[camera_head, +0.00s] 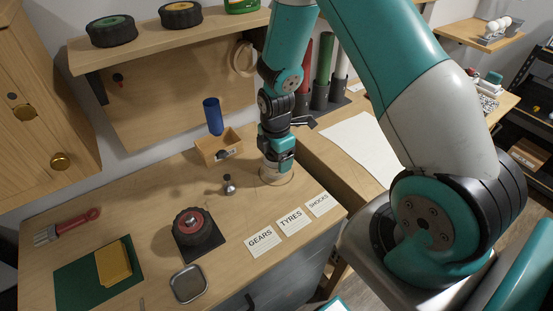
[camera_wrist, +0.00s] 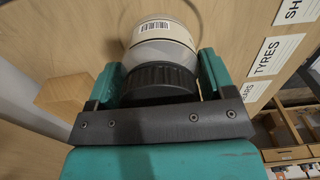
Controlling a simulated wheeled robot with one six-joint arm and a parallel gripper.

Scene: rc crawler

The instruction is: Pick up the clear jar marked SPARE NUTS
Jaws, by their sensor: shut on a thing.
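A jar (camera_wrist: 163,45) with a pale body, a barcode label and a black ribbed lid (camera_wrist: 160,80) sits between the fingers of my gripper (camera_wrist: 158,72) in the wrist view. The teal fingers are shut on it, one on each side. No SPARE NUTS wording is readable; only the barcode side shows. In the head view my gripper (camera_head: 278,160) points down at the back right of the workbench. A pale, round, see-through shape (camera_head: 276,177) shows under it, probably the jar. I cannot tell whether it touches the bench.
The wooden bench (camera_head: 140,210) holds an open wooden box (camera_head: 218,148) with a blue cylinder (camera_head: 213,116) above it, a small metal-and-dark item (camera_head: 228,185), a tyre (camera_head: 192,229) on a dark pad and a metal tin (camera_head: 188,284). Labels (camera_head: 290,220) line the front right. A shelf (camera_head: 160,35) overhangs behind.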

